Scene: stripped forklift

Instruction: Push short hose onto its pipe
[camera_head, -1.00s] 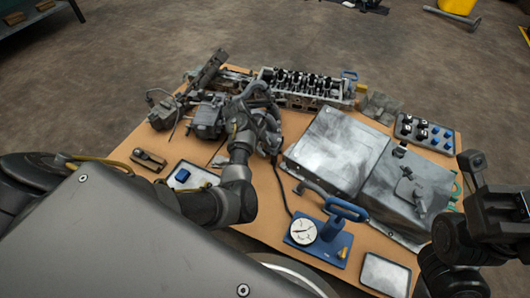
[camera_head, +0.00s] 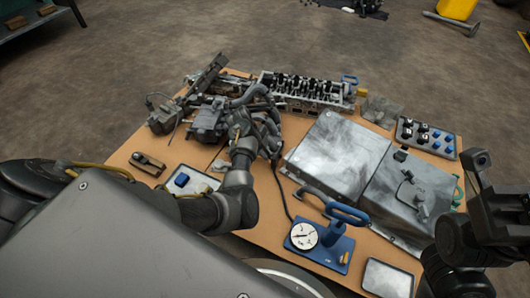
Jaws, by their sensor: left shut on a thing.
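My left gripper (camera_head: 262,127) is at the dark engine assembly (camera_head: 208,118) at the back left of the table, with its forearm reaching up from the lower left. It is shut on what looks like the short hose, a small dark piece mostly hidden by the gripper and the parts around it. A dark curved hose (camera_head: 250,94) arches just beyond the gripper. I cannot make out the pipe's end or whether the short hose touches it. My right gripper (camera_head: 484,178) is at the right edge, away from the engine; its jaws are not clear.
A cylinder head (camera_head: 305,88) lies behind the engine parts. Metal boxes (camera_head: 338,152) fill the table's right half. A blue gauge device (camera_head: 322,243), a tray with a blue block (camera_head: 203,183) and an empty tray (camera_head: 387,280) lie in front. A black cable runs beside the gripper.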

